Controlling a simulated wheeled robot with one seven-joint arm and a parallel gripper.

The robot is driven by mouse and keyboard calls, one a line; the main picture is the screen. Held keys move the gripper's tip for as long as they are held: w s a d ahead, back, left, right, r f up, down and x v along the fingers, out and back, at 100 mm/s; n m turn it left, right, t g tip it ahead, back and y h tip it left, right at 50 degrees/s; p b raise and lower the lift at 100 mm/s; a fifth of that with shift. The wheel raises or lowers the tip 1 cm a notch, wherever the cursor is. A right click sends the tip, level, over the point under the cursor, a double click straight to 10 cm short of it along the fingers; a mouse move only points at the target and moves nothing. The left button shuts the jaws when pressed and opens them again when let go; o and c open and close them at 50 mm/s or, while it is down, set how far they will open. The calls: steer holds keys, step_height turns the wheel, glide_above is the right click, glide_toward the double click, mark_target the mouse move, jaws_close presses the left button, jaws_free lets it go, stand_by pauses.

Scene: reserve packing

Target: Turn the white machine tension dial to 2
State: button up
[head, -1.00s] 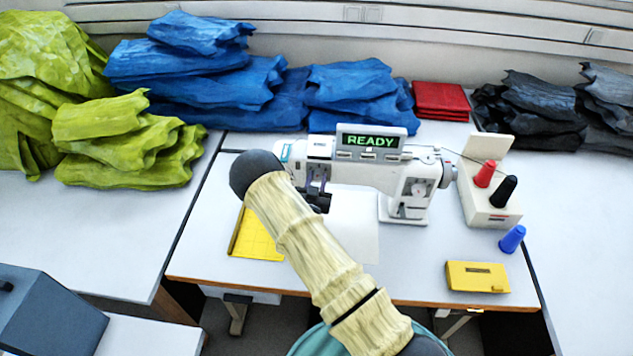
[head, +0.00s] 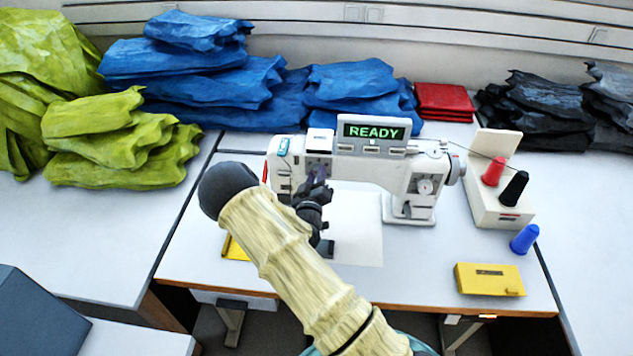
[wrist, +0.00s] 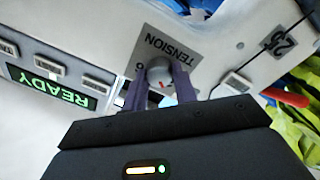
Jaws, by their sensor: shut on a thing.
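The white sewing machine (head: 350,172) stands on the table in the head view, its green display (head: 374,132) reading READY. In the wrist view, the grey tension dial (wrist: 159,70) sits on a grey plate marked TENSION (wrist: 166,44). A red mark shows on the dial. One digit, a 6 or a 9, shows beside it; the other numbers are hidden, so I cannot tell the setting. My gripper (wrist: 160,82) is shut on the dial, one purple finger on each side. In the head view my gripper (head: 318,174) is at the machine's left front, and the dial is hidden.
A thread stand (head: 500,208) with red and black cones is right of the machine. A blue cone (head: 524,239) and a yellow box (head: 489,279) lie on the table's right. Blue fabric (head: 200,75) is piled behind. A yellow sheet (head: 234,248) is partly behind my arm.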

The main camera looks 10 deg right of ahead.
steer(key=shift+f+n+b, duration=0.1)
steer(key=shift+n+b, duration=0.35)
steer(key=shift+n, duration=0.55)
steer(key=o, duration=1)
steer(key=b+v, duration=0.4)
steer(key=v, duration=1.3)
steer(key=shift+s+b, duration=0.25)
steer(key=shift+b, duration=0.05)
